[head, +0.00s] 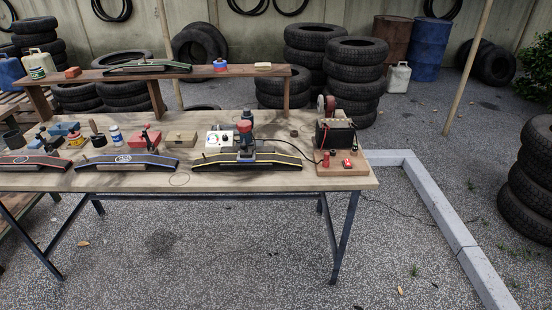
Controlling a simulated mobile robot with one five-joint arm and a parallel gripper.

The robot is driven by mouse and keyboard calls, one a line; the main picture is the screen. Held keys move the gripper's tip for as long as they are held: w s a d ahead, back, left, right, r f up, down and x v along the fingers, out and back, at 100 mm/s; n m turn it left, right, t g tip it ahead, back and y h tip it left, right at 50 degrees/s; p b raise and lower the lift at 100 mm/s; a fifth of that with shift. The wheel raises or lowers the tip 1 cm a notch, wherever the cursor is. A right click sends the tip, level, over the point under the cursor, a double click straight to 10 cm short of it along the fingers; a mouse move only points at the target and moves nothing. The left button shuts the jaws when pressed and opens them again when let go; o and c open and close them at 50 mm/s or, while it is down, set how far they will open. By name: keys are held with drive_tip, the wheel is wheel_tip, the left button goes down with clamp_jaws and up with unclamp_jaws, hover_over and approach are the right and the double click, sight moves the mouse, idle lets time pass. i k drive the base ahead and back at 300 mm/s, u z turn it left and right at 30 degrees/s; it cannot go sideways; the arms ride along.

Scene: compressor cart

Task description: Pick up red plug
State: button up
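Two small red items stand on the wooden board (342,171) at the right end of the workbench. One is an upright red piece (326,160) at the board's left, and the other is a red piece with a pale mark (347,163) near its front edge. I cannot tell which of them is the red plug. A black box-shaped unit (336,136) with a red wheel stands behind them, with a thin cable running to the left. My gripper is not in view.
The workbench (225,181) carries curved bars, a grey machine with a red top (245,138), a wooden box (181,139) and small containers. A raised shelf (220,72) runs behind. Tyre stacks (355,80) stand beyond. A concrete kerb (440,220) lies right; gravel in front is clear.

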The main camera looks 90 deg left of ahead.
sight(326, 160)
drive_tip(key=u, duration=3.7)
drive_tip(key=i, duration=0.7)
drive_tip(key=u, duration=0.1)
